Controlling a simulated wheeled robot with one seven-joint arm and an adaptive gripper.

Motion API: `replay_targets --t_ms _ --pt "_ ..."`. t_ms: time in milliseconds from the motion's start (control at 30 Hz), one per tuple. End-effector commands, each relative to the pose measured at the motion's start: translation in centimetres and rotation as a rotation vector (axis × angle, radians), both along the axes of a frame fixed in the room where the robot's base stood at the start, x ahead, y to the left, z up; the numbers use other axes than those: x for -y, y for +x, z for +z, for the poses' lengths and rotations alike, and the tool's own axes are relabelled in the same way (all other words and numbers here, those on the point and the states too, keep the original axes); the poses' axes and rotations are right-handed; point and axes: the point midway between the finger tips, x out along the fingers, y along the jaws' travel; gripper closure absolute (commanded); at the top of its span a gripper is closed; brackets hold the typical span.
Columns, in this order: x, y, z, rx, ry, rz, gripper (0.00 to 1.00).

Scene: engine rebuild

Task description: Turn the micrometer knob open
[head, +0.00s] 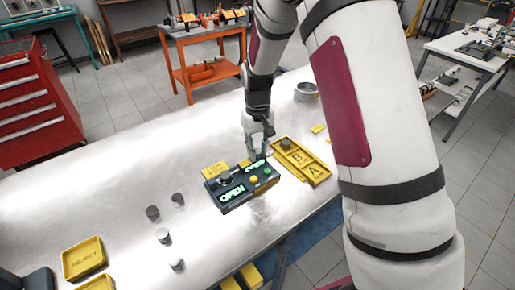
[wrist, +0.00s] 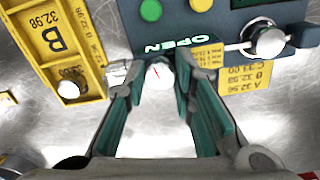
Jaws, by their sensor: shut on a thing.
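The dark micrometer box (head: 225,201) sits on the metal bench, with glowing green OPEN displays (head: 232,193), a green button (head: 267,170) and a yellow button (head: 253,180). My gripper (head: 258,152) reaches down at the box's far side. In the wrist view my gripper (wrist: 160,72) has its fingers on either side of a pale round knob (wrist: 158,76) with a red line, and is shut on it. An OPEN display (wrist: 175,44) shows just beyond the fingertips. A silver round part (wrist: 268,40) sits further right on the box. The finger contact is partly hidden.
A yellow tray (head: 319,178) marked A and B lies right beside the box, with a round part (wrist: 68,90) in its B section. Several grey cylinders (head: 162,236) stand on the bench. A yellow REJECT tray (head: 83,257) is at front left. The left bench is mostly clear.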

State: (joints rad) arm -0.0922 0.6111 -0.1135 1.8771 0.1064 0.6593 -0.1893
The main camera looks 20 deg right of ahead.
Motion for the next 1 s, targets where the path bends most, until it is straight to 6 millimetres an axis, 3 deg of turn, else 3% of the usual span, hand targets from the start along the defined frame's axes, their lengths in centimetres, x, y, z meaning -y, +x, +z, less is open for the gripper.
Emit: replay_targets --t_ms 600,1000 --pt "-0.16 0.04 0.05 0.001 -0.001 -0.558 1.0" --pt "-0.17 0.06 0.02 0.001 0.0 -0.762 1.0"
